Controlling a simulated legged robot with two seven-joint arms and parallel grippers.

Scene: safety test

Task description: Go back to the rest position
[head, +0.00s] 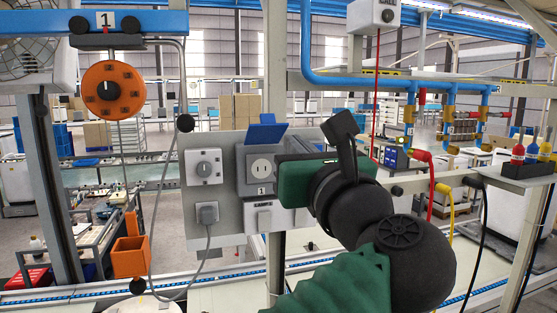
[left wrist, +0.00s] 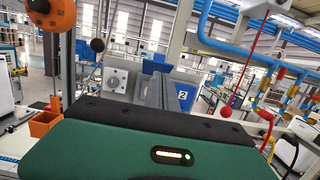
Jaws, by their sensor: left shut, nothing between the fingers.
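My left gripper's green body (head: 296,182) is in front of the grey socket panel (head: 228,222) in the head view, with my dark wrist behind it. In the left wrist view the dark fingers of the left gripper (left wrist: 167,90) are together and empty, pointing towards the panel. I cannot tell whether they touch anything. A grey socket box (head: 262,168) with an open blue lid (head: 267,128) is just left of the gripper body in the head view. My right gripper is not in view.
A plug with a grey cable (head: 208,213) sits low on the panel. An orange dial (head: 113,90) and an orange box (head: 129,257) hang at left. Blue pipes (head: 350,79) with valves, and red and yellow hoses (head: 444,190), are at right. A black bottle tray (head: 527,170) stands far right.

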